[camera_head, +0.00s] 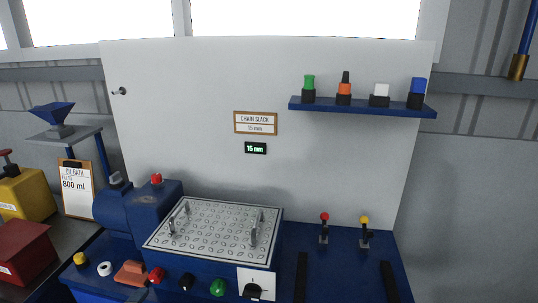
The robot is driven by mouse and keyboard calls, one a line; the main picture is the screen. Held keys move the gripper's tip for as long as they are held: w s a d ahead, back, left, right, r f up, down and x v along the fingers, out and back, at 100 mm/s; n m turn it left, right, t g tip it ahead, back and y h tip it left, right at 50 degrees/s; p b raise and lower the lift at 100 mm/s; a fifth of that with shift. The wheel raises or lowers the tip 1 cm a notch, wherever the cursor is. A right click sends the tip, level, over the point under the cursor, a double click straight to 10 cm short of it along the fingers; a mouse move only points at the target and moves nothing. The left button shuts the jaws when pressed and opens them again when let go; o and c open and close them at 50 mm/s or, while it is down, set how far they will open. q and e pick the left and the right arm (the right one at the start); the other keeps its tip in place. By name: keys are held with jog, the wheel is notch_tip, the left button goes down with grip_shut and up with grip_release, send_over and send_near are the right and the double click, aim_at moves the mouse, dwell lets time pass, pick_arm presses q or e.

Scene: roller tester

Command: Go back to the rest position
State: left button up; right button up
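Neither of my grippers shows in the head view, and no part of my arms can be made out. The roller tester (265,265) stands in front of me as a blue bench. A grey studded cover plate (213,228) with two handles lies on its top. Two levers stand to the right of the plate, one with a red knob (324,216) and one with a yellow knob (364,220). A green button (217,287), a red button (156,275) and a black dial (253,290) are along the front.
A blue shelf (362,108) on the white back panel (190,120) holds several coloured pieces.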

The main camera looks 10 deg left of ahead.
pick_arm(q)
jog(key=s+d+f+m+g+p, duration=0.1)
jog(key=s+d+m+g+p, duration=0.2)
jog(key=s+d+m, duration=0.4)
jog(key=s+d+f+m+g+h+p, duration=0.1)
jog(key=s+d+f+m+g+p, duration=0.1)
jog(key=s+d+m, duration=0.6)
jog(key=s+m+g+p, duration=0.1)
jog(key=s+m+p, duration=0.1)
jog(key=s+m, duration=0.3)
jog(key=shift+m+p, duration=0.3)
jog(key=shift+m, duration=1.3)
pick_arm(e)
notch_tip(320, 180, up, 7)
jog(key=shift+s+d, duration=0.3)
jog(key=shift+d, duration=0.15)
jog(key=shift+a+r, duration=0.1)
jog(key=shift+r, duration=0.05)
